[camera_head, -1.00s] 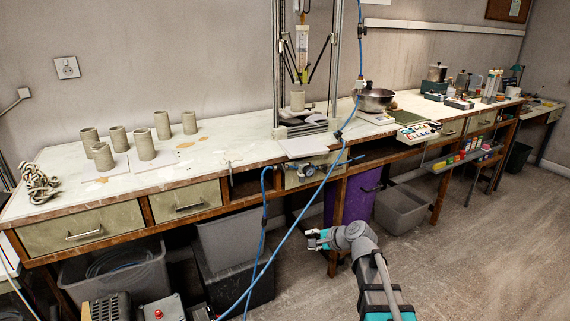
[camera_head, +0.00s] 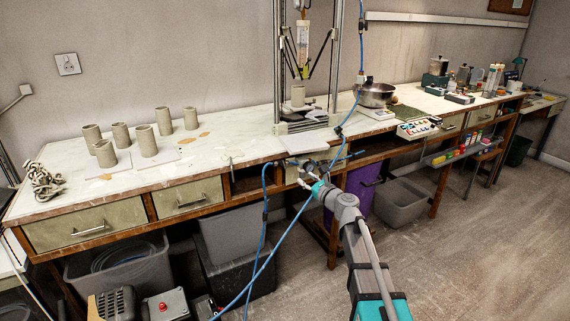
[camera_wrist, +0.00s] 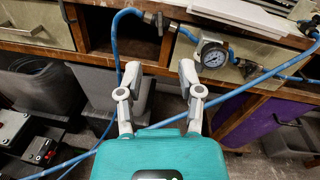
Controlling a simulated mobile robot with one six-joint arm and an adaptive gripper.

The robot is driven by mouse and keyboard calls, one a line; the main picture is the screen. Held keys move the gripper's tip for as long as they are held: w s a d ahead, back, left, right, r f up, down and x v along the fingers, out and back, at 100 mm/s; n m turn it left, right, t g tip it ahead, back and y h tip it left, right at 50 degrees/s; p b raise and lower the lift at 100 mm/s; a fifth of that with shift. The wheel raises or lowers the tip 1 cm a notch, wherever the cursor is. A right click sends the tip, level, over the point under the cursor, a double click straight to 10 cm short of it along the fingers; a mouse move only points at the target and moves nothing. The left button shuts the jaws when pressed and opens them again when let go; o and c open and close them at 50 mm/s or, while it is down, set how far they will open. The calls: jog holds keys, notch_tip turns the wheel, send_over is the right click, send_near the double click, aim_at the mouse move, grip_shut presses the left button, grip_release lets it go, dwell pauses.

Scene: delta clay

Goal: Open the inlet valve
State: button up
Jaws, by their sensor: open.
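A blue air line runs along the front edge of the workbench. In the wrist view a small valve fitting with a dark handle (camera_wrist: 161,22) sits on it, left of a round pressure gauge (camera_wrist: 213,56). I take this fitting to be the inlet valve; its exact position is too small to tell. My gripper (camera_wrist: 160,72) is open and empty, its two fingers apart, below the fitting and left of the gauge. In the head view my gripper (camera_head: 312,184) is in front of the bench edge and partly covers the line and gauge there.
A blue hose (camera_wrist: 240,100) crosses behind my fingers. The workbench top (camera_head: 220,150) bears several clay cylinders (camera_head: 145,141) and a metal frame. Below are grey bins (camera_head: 231,233), a purple bin (camera_head: 363,190) and a box with a red button (camera_head: 166,306). Open floor lies at right.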

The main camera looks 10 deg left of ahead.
aim_at(284, 162)
jog(key=shift+w, duration=0.1)
jog(key=x, duration=1.3)
jog(key=shift+w+a, duration=0.2)
jog(key=shift+a, duration=0.05)
jog(key=shift+c, duration=0.2)
grip_shut()
